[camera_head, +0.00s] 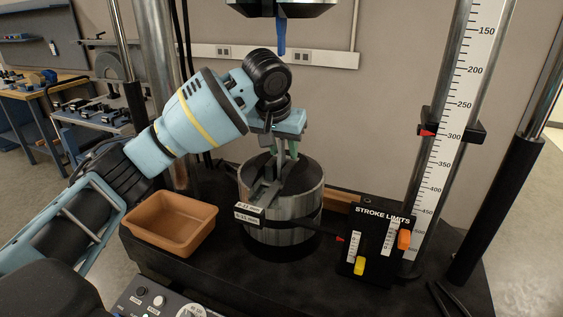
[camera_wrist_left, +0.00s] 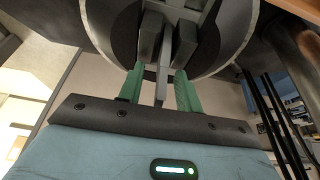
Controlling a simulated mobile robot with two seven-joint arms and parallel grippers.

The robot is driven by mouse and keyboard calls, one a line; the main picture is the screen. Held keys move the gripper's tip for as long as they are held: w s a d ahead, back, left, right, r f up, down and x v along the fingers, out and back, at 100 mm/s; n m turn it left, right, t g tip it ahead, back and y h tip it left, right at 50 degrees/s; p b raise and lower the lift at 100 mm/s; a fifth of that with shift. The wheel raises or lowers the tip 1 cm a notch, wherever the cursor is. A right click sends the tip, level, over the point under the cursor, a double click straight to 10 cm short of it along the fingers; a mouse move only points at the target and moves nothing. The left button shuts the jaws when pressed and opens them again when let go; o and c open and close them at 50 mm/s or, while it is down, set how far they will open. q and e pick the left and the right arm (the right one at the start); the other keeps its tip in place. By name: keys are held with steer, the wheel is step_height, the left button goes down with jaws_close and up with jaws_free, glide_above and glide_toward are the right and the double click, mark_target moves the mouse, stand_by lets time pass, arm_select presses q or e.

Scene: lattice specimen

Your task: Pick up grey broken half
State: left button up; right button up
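The grey broken half (camera_wrist_left: 162,84) shows in the left wrist view as a thin grey bar that sticks out from between two grey jaw blocks (camera_wrist_left: 150,36). These jaws sit in the round metal lower grip (camera_head: 282,208), which stands on the black base in the head view. My left gripper (camera_head: 284,156) points down just above that grip. Its two green fingers, also in the left wrist view (camera_wrist_left: 160,90), are on either side of the bar, with a gap showing on each side. A blue piece (camera_head: 281,38) hangs from the upper grip. My right gripper is out of view.
An empty terracotta tray (camera_head: 166,241) stands left of the lower grip. A black stroke limits box (camera_head: 374,238) and a ruled column (camera_head: 455,120) stand to the right. A control panel (camera_head: 160,303) is at the front. Workbenches (camera_head: 35,95) are at the back left.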

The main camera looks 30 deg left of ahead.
arm_select(q)
jaws_close()
steer(key=shift+r, duration=0.1)
stand_by(0.5)
